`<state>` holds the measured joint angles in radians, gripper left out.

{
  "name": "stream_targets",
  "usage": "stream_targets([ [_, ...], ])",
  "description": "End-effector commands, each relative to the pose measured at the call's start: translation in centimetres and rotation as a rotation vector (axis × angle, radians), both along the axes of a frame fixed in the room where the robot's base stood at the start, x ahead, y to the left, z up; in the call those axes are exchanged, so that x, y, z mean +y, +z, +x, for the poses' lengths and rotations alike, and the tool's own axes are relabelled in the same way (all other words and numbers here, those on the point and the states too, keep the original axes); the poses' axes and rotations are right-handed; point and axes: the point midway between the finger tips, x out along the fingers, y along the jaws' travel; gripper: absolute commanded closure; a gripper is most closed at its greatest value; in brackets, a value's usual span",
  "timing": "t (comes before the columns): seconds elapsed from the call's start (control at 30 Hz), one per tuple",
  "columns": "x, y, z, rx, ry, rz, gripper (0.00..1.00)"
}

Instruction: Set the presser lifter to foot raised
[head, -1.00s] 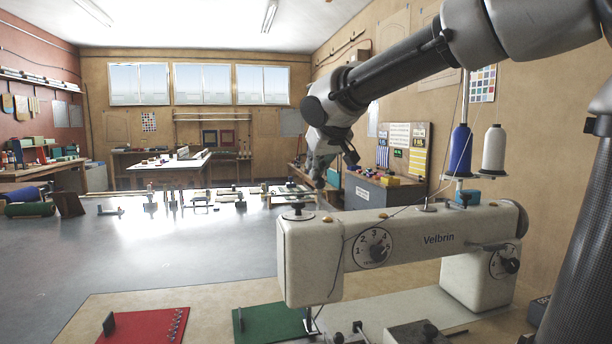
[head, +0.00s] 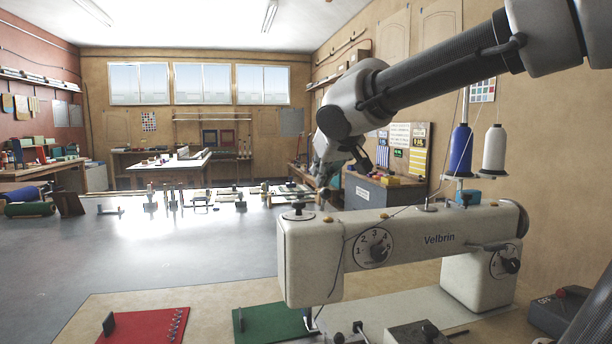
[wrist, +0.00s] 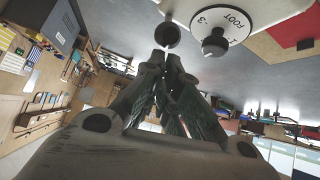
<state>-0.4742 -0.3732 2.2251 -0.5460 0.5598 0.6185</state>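The white sewing machine (head: 400,250) stands at the front right. A dial marked FOOT (wrist: 232,20), with a black knob (wrist: 215,42), shows in the wrist view; it appears to be the disc on top of the machine head (head: 298,215). A round black knob (wrist: 167,35), possibly the presser lifter's end, juts beside the white machine body. In the head view I cannot make out the lifter. My gripper (head: 322,184) is above and behind the machine head. In the wrist view its dark fingers (wrist: 165,58) converge almost together, just below the round knob, with nothing visible between them.
A numbered dial (head: 375,248) is on the machine's front and another dial (head: 505,262) is at its right. Blue (head: 460,150) and white (head: 494,150) thread cones stand behind it. Red (head: 150,327) and green (head: 268,322) pads lie in front. The grey table left is largely clear.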

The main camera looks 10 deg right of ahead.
Motion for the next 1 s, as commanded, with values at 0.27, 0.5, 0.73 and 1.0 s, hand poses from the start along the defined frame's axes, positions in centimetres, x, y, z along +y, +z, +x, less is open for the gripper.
stream_targets([
  [0.27,-0.2,-1.1,-0.3,0.027,-0.009,-0.005,1.00],
  [0.5,0.2,0.6,0.8,0.019,-0.009,-0.002,1.00],
  [0.73,0.5,3.9,-0.7,0.003,-0.002,0.003,1.00],
  [1.0,0.2,5.8,-5.6,0.001,-0.001,0.001,1.00],
])
